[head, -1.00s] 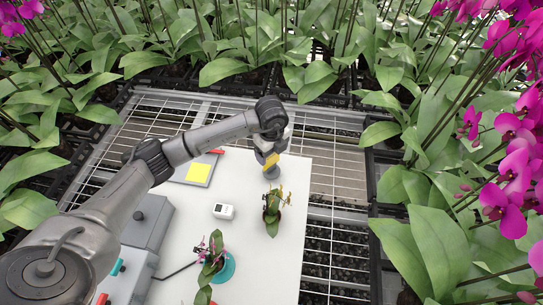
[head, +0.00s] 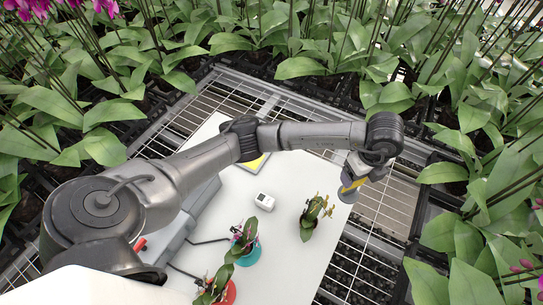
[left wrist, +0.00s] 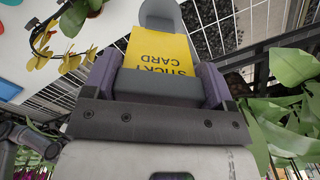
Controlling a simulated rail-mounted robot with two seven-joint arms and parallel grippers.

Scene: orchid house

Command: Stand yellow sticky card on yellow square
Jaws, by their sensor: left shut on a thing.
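The yellow sticky card (left wrist: 160,52) is between the two fingers of my left gripper (left wrist: 158,85) in the left wrist view, its printed words upside down. In the head view my left gripper (head: 353,185) is at the far right corner of the white table, and a bit of yellow card (head: 349,190) shows below it. I cannot tell whether the card touches the table. The yellow square (head: 252,163) shows only as a sliver on its grey plate, mostly hidden behind my left arm. My right gripper is in no view.
A yellow-flowered orchid (head: 311,217) stands near the gripper. A white meter (head: 264,201) lies mid-table. Orchids in a teal pot (head: 247,254) and a red pot (head: 226,293) are nearer. Grey boxes (head: 187,228) lie left. Open mesh bench (head: 372,235) borders the table on the right.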

